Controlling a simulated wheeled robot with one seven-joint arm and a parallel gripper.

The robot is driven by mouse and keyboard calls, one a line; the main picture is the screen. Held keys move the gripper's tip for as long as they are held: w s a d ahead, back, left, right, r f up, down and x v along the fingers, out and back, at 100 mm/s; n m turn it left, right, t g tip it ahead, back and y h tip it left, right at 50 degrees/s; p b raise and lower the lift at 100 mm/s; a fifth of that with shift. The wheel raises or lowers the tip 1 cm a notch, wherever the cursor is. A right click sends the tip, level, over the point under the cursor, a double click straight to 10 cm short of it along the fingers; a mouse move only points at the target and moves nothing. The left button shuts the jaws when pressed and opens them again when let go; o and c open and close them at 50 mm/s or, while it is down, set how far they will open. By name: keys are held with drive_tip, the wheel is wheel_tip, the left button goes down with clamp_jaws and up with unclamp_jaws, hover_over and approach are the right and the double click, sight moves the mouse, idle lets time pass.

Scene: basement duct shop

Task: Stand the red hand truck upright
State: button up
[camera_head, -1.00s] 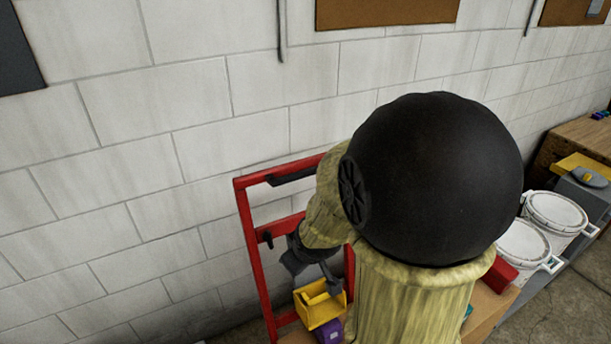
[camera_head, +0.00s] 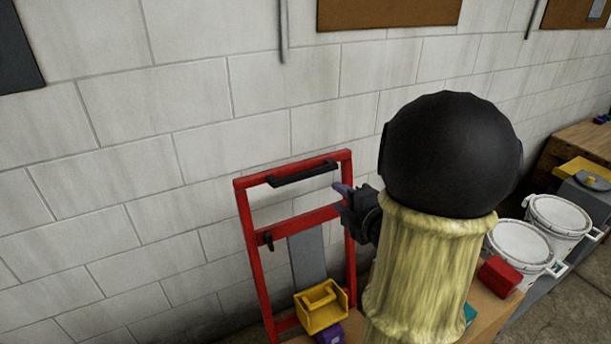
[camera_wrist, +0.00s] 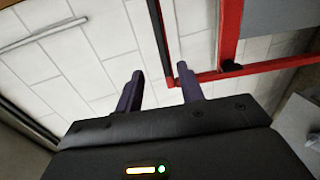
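The red hand truck (camera_head: 255,245) stands upright against the block wall, with its black handle (camera_head: 303,172) at the top. Its lower part is hidden behind a yellow bin and my arm. In the wrist view its red frame (camera_wrist: 229,40) crosses the upper right. My gripper (camera_head: 343,200) is beside the frame's right upright, at about the height of the middle crossbar. In the wrist view my gripper (camera_wrist: 160,88) has its two purple fingers apart, with nothing held between them. A red bar end shows beyond the fingers; I cannot tell whether they touch it.
A yellow bin (camera_head: 321,307) and a purple item (camera_head: 329,333) sit at the truck's foot. A red block (camera_head: 500,276) lies on the wooden surface to the right. White lidded buckets (camera_head: 519,243) stand further right.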

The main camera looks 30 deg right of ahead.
sight(308, 176)
drive_tip(key=p+x, duration=0.4)
drive_tip(key=x, duration=1.3)
drive_tip(key=shift+w+p, duration=0.25)
drive_tip(key=shift+p, duration=0.1)
drive_tip(key=shift+f, duration=0.1)
clamp_jaws()
